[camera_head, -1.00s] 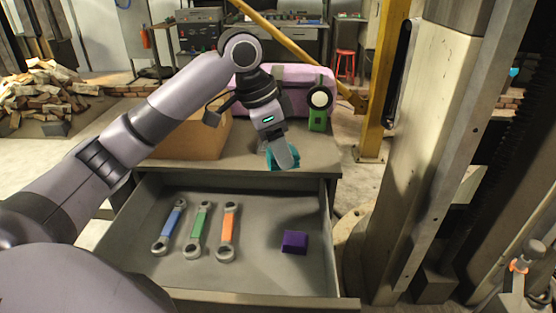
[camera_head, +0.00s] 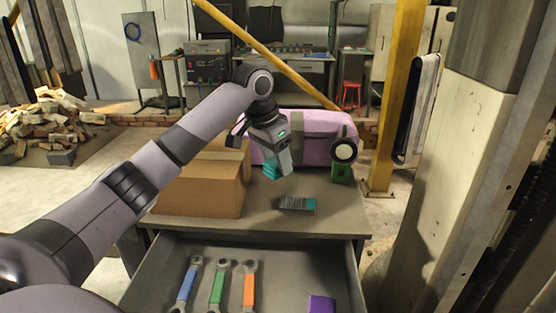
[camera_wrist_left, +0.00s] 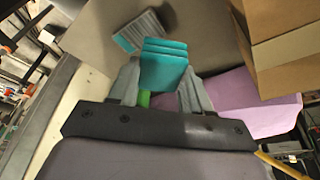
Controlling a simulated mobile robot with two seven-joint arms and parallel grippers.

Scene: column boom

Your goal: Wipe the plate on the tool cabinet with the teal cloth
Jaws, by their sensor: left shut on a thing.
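The teal cloth (camera_head: 271,171) is a folded pad held between the fingers of my left gripper (camera_head: 283,163). In the left wrist view the cloth (camera_wrist_left: 164,66) sits between the two grey fingertips (camera_wrist_left: 160,82). The plate (camera_head: 293,203) is a small flat rectangle, grey and streaked with a teal part at its right end, lying on the top of the tool cabinet (camera_head: 340,218). In the wrist view the plate (camera_wrist_left: 141,29) lies beyond the cloth. The gripper and cloth look raised above the cabinet top, apart from the plate. My right gripper is not in view.
A cardboard box (camera_head: 200,188) stands left of the plate. The open drawer (camera_head: 272,280) in front holds three wrenches and a purple block (camera_head: 321,304). A pillar (camera_head: 450,170) rises at right.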

